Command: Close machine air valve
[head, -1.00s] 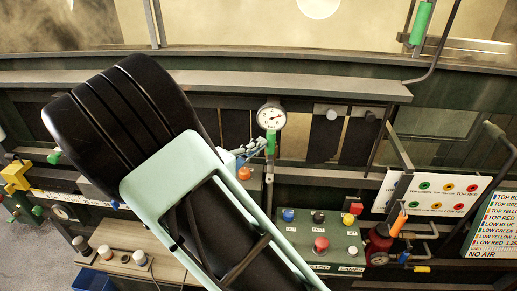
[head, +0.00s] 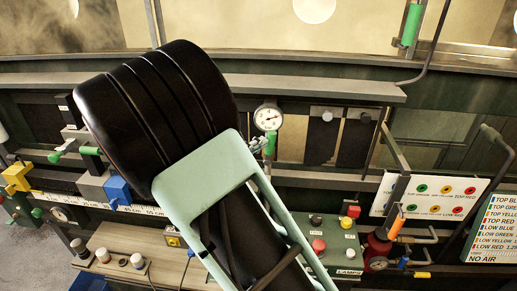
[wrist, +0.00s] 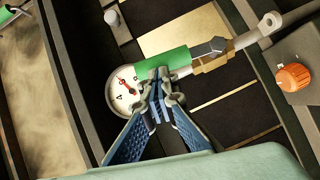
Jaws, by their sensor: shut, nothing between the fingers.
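A green valve handle (head: 269,144) hangs just below a round white pressure gauge (head: 267,117) in the head view. No label shows that this is the machine air valve. My gripper (wrist: 162,82) is shut and empty. Its fingertips are right at the handle's edge, apparently touching or very near it. In the head view my arm hides most of the gripper (head: 256,147).
Other green handles stand at left (head: 67,147) and upper right (head: 411,24). A blue valve (head: 117,190) and a yellow valve (head: 17,176) are at left. A button panel (head: 340,240) is partly behind my arm. An orange knob (wrist: 293,77) is at right in the wrist view.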

